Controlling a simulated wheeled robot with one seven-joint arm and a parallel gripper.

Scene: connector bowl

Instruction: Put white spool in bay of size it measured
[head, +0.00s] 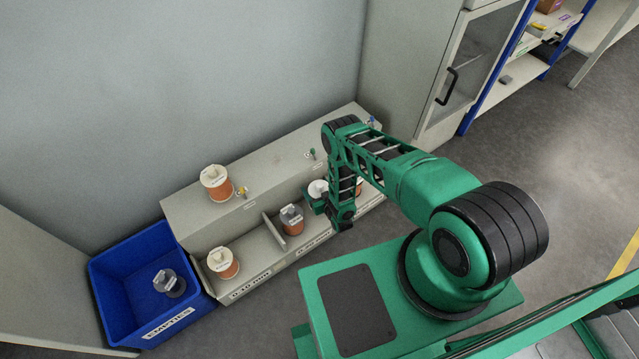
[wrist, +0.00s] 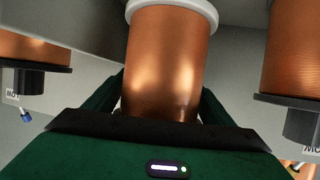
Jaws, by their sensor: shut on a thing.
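My gripper (head: 316,200) is shut on a white spool wound with copper wire. In the wrist view this white spool (wrist: 165,65) stands between the dark fingers, its white rim at the top of the picture. In the head view its white top (head: 317,188) shows beside my gripper, over the lower row of the shelf, right of a grey spool (head: 291,218). My arm hides part of it. I cannot tell if it rests on the bay floor. The front label left of the divider (head: 274,232) reads 0.10 mm; the one right of it seems to read 0.20 mm.
Other white spools stand on the upper ledge (head: 216,183) and in the left bay (head: 222,262). Dark-flanged copper spools flank the held one in the wrist view, left (wrist: 35,60) and right (wrist: 294,60). A blue EMPTIES bin (head: 107,285) holds a grey spool (head: 168,283).

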